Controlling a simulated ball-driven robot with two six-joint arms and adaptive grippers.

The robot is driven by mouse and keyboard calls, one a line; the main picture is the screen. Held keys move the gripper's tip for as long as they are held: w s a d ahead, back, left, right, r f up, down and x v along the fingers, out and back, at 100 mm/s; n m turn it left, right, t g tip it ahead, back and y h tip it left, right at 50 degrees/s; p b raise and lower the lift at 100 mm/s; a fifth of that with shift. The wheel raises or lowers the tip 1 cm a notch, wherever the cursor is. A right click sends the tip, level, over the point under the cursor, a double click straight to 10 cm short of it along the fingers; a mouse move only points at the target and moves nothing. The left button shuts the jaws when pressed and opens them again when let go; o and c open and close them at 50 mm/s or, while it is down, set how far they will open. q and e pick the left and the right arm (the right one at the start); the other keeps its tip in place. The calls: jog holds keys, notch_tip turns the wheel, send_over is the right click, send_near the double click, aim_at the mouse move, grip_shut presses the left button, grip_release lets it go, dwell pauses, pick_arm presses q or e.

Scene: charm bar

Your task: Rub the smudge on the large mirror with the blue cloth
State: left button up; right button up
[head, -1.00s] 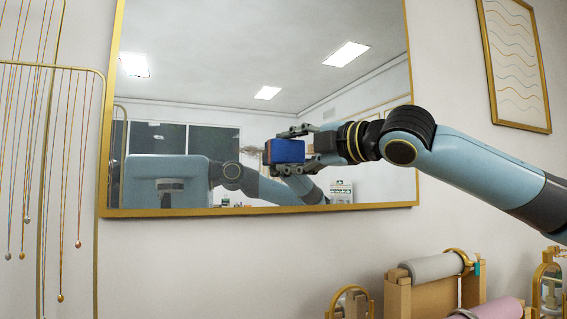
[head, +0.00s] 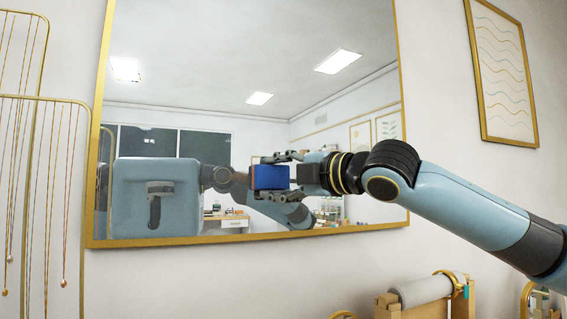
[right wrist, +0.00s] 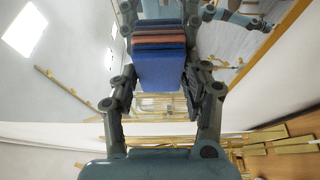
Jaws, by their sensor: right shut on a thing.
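The large mirror with a gold frame (head: 250,238) hangs on the wall and fills the middle of the head view. My right gripper (head: 281,177) is shut on a blue cloth (head: 269,177), held in front of the lower middle of the mirror. The right wrist view shows the blue cloth (right wrist: 158,68) between the fingers of my right gripper (right wrist: 158,78), with reddish and blue layers above it. I cannot tell whether the cloth touches the glass. I cannot make out the smudge clearly now. My left gripper is not in view.
A necklace rack (head: 50,98) with hanging strands stands at the left. A wooden stand with a pale roll (head: 423,290) sits below right of the mirror. A framed wave picture (head: 503,75) hangs at the right. The wall directly below the mirror is bare.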

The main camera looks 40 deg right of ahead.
aim_at(218, 176)
jog(key=shift+w+a+r+p, duration=0.1)
jog(key=shift+w+a+p, duration=0.15)
jog(key=shift+a+p, duration=1)
jog(key=shift+w+a+p, duration=0.15)
jog(key=shift+a+p, duration=0.35)
jog(key=shift+w+a+p, duration=0.15)
jog(key=shift+a+p, duration=0.35)
jog(key=shift+w+a, duration=0.1)
jog(key=shift+a, duration=0.25)
jog(key=shift+w+a+p, duration=0.2)
jog(key=shift+a+p, duration=0.3)
jog(key=shift+a, duration=0.2)
jog(key=shift+w+a, duration=0.15)
jog(key=shift+a, duration=0.35)
jog(key=shift+w+a, duration=0.15)
jog(key=shift+a, duration=0.35)
